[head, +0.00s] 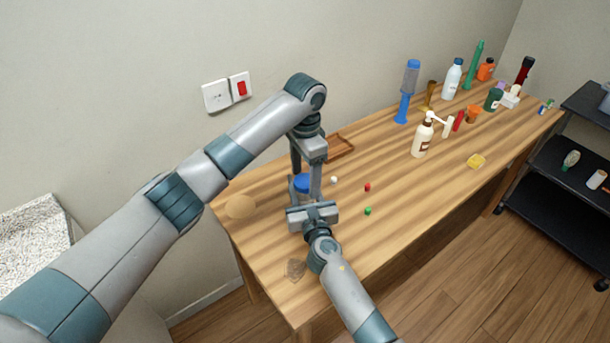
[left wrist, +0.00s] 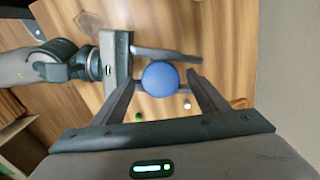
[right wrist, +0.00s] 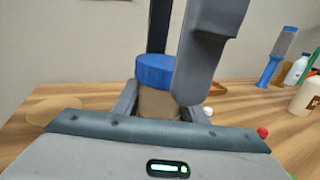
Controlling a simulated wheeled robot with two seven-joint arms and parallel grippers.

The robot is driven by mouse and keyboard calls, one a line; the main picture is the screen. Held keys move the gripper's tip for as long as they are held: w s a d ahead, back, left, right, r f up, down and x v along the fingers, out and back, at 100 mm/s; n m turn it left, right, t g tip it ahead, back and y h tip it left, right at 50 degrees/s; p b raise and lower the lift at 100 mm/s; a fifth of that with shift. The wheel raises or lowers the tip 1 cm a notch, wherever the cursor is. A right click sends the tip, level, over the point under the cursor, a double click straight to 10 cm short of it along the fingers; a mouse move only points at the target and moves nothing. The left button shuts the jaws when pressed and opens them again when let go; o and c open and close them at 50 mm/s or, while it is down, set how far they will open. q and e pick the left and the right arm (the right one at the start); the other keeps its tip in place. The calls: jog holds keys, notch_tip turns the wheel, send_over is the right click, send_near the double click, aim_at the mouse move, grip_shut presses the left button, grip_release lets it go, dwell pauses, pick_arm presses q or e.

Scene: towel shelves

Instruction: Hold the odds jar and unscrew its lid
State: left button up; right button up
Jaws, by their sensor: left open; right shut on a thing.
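The odds jar stands on the wooden table, with a blue lid (head: 302,184) on top; the lid also shows in the left wrist view (left wrist: 160,78) and right wrist view (right wrist: 155,69). Its brownish body (right wrist: 158,103) shows below the lid in the right wrist view. My right gripper (head: 306,200) is shut on the jar body from the front side, one finger on each side. My left gripper (head: 306,182) points down from above, open, its fingers on either side of the lid with visible gaps. The jar's lower part is hidden by my right gripper.
A round tan disc (head: 240,207) lies left of the jar. A brown tray (head: 340,147) lies behind it. Small white (head: 334,180), red (head: 367,187) and green (head: 368,211) pieces lie to the right. A pump bottle (head: 422,140) and several other bottles stand farther right.

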pick_arm(q)
jog(key=shift+m, duration=1.2)
jog(key=shift+m, duration=0.9)
jog(key=m, duration=0.4)
jog(key=shift+c, duration=0.7)
jog(key=c, duration=1.2)
jog(key=n, duration=0.4)
jog(key=shift+s, duration=0.1)
jog(key=shift+n, duration=0.9)
